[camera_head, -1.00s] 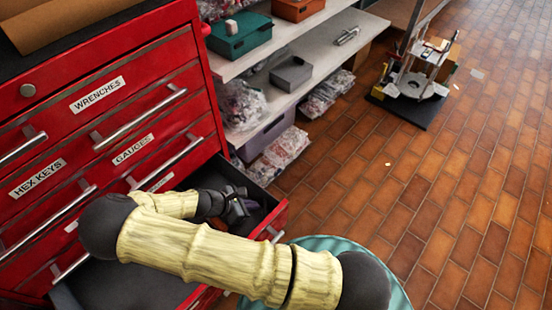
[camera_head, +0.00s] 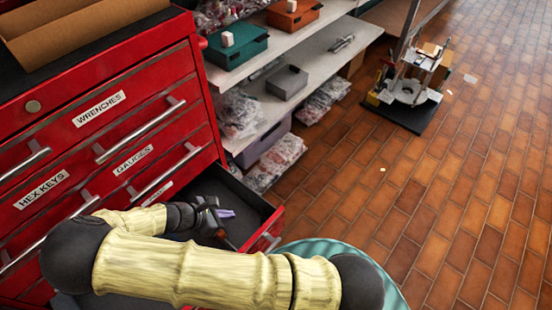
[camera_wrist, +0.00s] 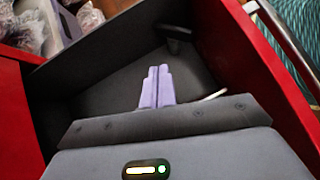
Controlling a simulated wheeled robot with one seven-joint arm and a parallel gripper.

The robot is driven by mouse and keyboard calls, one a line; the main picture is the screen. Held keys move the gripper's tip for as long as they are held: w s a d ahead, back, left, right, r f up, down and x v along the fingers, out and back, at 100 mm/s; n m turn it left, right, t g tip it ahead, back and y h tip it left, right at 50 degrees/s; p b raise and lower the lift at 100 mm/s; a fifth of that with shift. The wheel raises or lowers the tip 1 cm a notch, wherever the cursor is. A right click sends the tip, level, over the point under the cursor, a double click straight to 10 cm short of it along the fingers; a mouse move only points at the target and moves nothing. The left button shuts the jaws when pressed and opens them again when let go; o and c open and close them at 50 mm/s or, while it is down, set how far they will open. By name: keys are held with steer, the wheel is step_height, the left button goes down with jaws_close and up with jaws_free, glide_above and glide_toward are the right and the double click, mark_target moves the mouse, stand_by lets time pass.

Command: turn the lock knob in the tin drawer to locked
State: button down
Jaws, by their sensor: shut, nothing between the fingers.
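The open drawer (camera_head: 268,228) has red outer walls and a dark grey inside; its wall also shows in the wrist view (camera_wrist: 285,95). My gripper (camera_head: 228,213) is over this drawer, its purple fingers pressed together and empty. In the wrist view my gripper (camera_wrist: 158,72) points at the dark drawer interior. A small black knob-like piece (camera_wrist: 175,33) sits by the far inner wall, beyond the fingertips and apart from them. I cannot tell which way it is turned. In the head view my arm and hand hide much of the drawer.
The red tool cabinet (camera_head: 110,130) with labelled, closed drawers stands at left. Shelves (camera_head: 285,100) with boxes and bags stand behind the open drawer. A thin pale piece (camera_wrist: 216,94) shows beside my fingers. The brick floor (camera_head: 440,190) at right is mostly clear.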

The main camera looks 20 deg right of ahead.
steer(key=d+r+m+y+p, duration=0.1)
steer(key=d+r+m+y, duration=0.1)
steer(key=d+r+m, duration=0.3)
steer(key=s+d+r+m+g+y+p, duration=0.1)
steer(key=d+r+m+y, duration=0.2)
steer(key=r, duration=0.7)
steer(key=s+d+r+m+y+p, duration=0.1)
steer(key=d+r+m+y, duration=0.2)
steer(key=d+r+m, duration=0.4)
steer(key=shift+r+m, duration=0.7)
steer(key=shift+m, duration=0.9)
steer(key=s+d+r+m+p, duration=0.1)
steer(key=r+p, duration=1.4)
steer(key=r, duration=0.2)
steer(key=s+d+r+m+t+p, duration=0.1)
steer(key=d+r+m+p, duration=0.1)
steer(key=r+p, duration=1.4)
steer(key=shift+d+r+y, duration=0.15)
steer(key=shift+r+y, duration=0.15)
steer(key=shift+r, duration=0.6)
